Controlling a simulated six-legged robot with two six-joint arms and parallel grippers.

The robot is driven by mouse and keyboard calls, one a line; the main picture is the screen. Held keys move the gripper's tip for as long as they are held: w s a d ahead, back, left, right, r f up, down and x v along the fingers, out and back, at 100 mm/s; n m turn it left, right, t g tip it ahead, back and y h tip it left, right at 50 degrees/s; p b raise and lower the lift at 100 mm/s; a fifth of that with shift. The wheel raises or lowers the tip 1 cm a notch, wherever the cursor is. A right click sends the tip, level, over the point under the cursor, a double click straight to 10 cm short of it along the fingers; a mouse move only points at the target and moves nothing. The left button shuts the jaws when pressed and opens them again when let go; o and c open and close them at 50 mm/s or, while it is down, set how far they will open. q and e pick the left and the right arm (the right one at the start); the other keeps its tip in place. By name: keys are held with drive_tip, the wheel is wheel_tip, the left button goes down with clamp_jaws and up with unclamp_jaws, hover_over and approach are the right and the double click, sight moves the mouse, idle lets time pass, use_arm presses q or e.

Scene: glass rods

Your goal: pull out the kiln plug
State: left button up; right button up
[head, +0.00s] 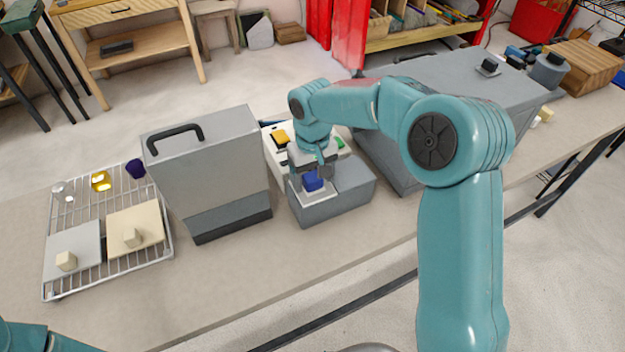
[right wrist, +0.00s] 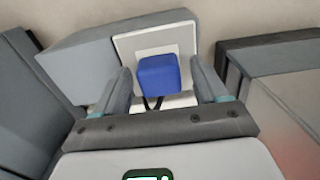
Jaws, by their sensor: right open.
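The kiln plug looks to be the blue block (head: 312,181) on a white plate on a low grey box (head: 340,200). The blue block (right wrist: 158,74) also shows in the right wrist view, in front of its white plate (right wrist: 128,43). Two dark cords show just below it there. My right gripper (right wrist: 160,85) is open, with one finger on each side of the blue block. I cannot tell whether the fingers touch it. In the head view my right gripper (head: 313,168) comes down over the block and partly hides it. My left gripper is not in view.
A grey case with a black handle (head: 200,165) stands left of the low box. A large grey cabinet (head: 395,160) stands to its right. A wire rack (head: 172,245) with boards, pale blocks and small cups lies at the left. The table front (head: 270,275) is clear.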

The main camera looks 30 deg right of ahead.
sight(313, 176)
idle(0.7)
drive_tip(key=c, duration=1.3)
drive_tip(key=shift+r+p, duration=2.35)
drive_tip(key=shift+r, duration=0.65)
